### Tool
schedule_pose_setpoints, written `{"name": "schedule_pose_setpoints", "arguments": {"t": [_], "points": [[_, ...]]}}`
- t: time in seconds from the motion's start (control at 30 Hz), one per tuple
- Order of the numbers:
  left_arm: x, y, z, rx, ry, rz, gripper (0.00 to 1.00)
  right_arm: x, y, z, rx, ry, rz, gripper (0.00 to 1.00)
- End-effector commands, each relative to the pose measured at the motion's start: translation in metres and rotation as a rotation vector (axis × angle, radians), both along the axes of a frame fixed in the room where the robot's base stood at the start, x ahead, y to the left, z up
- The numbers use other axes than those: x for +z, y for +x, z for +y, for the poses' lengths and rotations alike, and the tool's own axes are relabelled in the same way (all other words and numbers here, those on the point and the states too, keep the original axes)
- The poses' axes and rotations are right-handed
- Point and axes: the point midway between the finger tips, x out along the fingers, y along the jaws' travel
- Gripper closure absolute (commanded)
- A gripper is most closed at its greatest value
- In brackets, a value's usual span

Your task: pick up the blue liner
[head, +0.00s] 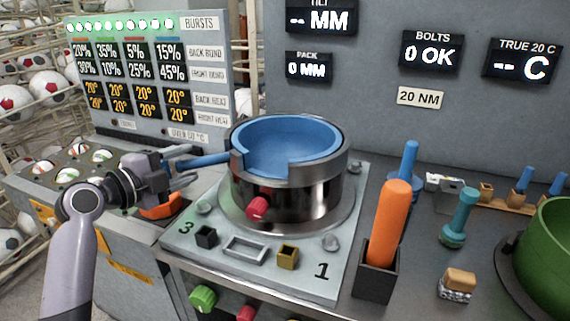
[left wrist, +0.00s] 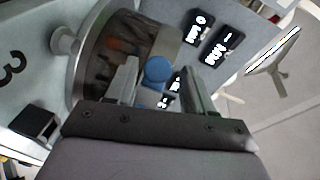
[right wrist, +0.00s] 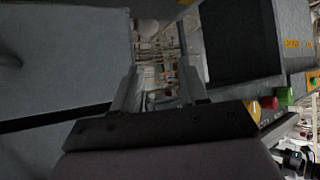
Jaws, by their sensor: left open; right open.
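The blue liner (head: 285,146) is a round blue bowl-like ring seated in the shiny metal cylinder (head: 300,199) on the press plate. Its blue handle (head: 207,160) sticks out to the left through a gap in the rim. My left gripper (head: 188,166) is open at the outer end of this handle, with one finger on each side of it. In the left wrist view the handle's round blue end (left wrist: 158,72) shows between the open fingers, apart from the palm. My right gripper (right wrist: 158,90) is open and empty; it does not show in the head view.
An orange-handled tool (head: 390,221) stands in a black holder right of the plate. A teal tool (head: 460,217) and green bowl (head: 553,248) are farther right. A panel of numbers (head: 150,80) stands behind my left gripper. A red knob (head: 257,208) juts from the cylinder's front.

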Motion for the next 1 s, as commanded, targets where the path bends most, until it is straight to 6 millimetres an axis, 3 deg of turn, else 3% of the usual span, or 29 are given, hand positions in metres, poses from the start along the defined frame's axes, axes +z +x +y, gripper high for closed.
{"name": "schedule_pose_setpoints", "arguments": {"t": [0.3,0.63,0.67,0.8,1.0], "points": [[-0.008,0.028,-0.021,0.0,-0.002,0.001,0.47,0.012,0.0,0.0,0.001,0.001,0.0,0.57],[-0.01,0.032,-0.024,0.001,0.0,0.0,0.47,0.012,0.0,0.001,0.001,0.001,0.0,0.57],[-0.01,0.032,-0.024,0.001,0.0,0.0,0.54,0.012,0.0,0.001,0.001,0.001,0.0,0.57],[-0.01,0.032,-0.023,0.001,-0.001,0.001,0.99,0.012,0.0,0.001,0.0,0.001,0.0,0.57],[-0.01,0.032,-0.023,0.001,0.0,0.001,1.0,0.012,0.0,0.0,0.0,0.001,0.0,0.57]]}}
